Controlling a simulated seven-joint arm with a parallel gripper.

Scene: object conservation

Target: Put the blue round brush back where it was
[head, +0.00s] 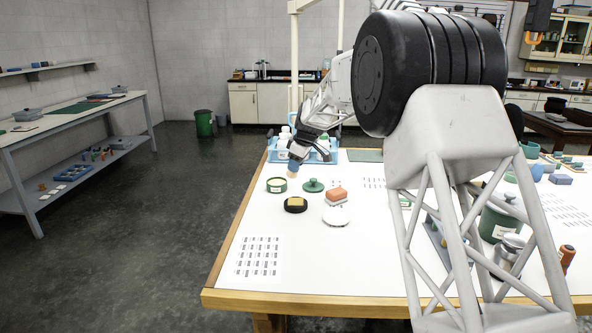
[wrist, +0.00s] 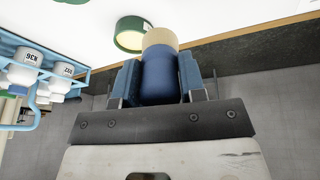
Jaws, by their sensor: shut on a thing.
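The blue round brush (head: 294,162) has a blue body and a beige bristle end. My gripper (head: 298,151) is shut on its blue body and holds it bristle end down near the left edge of the white table. In the wrist view, the brush (wrist: 160,72) sits between the two fingers of my gripper (wrist: 161,84), with its beige end pointing away from the palm. A green round container (wrist: 131,32) with a pale inside appears just beyond the beige end; the head view shows this container (head: 276,185) on the table. I cannot tell the brush's height above the table.
A blue rack (head: 272,156) with white bottles stands at the table's left back. A green knobbed lid (head: 313,185), a black dish (head: 295,206), an orange block (head: 337,193) and a white disc (head: 336,217) are nearby. The front left is clear around a printed sheet (head: 259,257).

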